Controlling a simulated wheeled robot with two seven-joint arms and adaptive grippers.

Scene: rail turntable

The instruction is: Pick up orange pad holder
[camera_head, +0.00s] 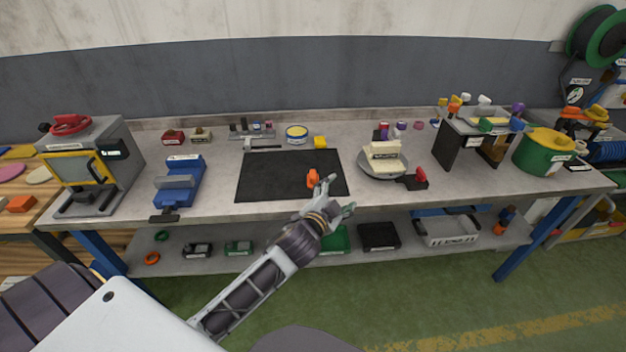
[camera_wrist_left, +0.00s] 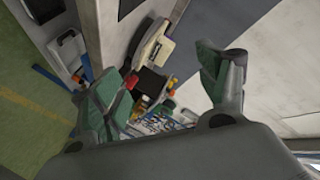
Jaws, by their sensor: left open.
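A small orange object (camera_head: 313,178), which looks like the orange pad holder, stands on the black mat (camera_head: 265,182) near its right side. My left gripper (camera_head: 338,194) is open and empty at the front edge of the bench, just right of the orange object and nearer to me. One fingertip appears close to it in the picture; I cannot tell whether they touch. In the left wrist view the open jaws (camera_wrist_left: 165,88) have green pads and nothing between them close up; I cannot make out the orange object there. My right gripper is not in view.
On the bench (camera_head: 220,150), a blue device (camera_head: 180,181) stands left of the mat. A round turntable (camera_head: 367,168) with cream blocks and a red-handled part (camera_head: 416,179) stand right. A shelf runs below.

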